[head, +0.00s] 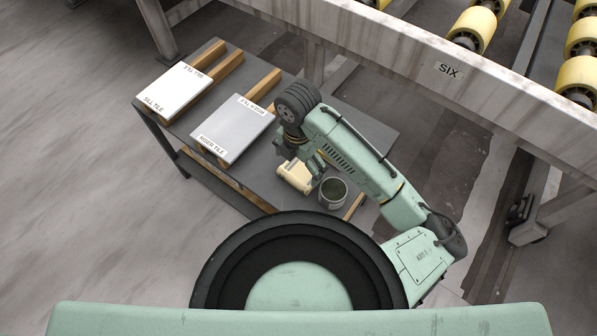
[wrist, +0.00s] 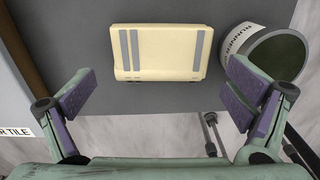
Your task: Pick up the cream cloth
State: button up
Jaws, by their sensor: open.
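The cream cloth (wrist: 166,52) is a folded, flat block with grey stripes near both ends. It lies on the dark grey table near its front edge. In the head view the cloth (head: 295,175) shows below my wrist, partly hidden by my gripper. My gripper (wrist: 160,98) is open and empty in the wrist view, its purple-padded fingers spread wider than the cloth. The cloth lies ahead of the fingertips, apart from them. In the head view my gripper (head: 316,166) is just beside and over the cloth, and its fingertips are hard to make out.
A round can (head: 333,192) with a dark green inside stands close right of the cloth; it also shows in the wrist view (wrist: 275,60). A riser tile (head: 233,130) and a sill tile (head: 175,92) lie on wooden strips at left. A roller conveyor beam (head: 400,50) runs behind the table.

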aim_at(298, 172)
jog(key=shift+w+f+p, duration=0.1)
jog(key=shift+f+p, duration=0.25)
jog(key=shift+f, duration=1.45)
jog(key=shift+c, duration=0.6)
jog(key=c, duration=0.7)
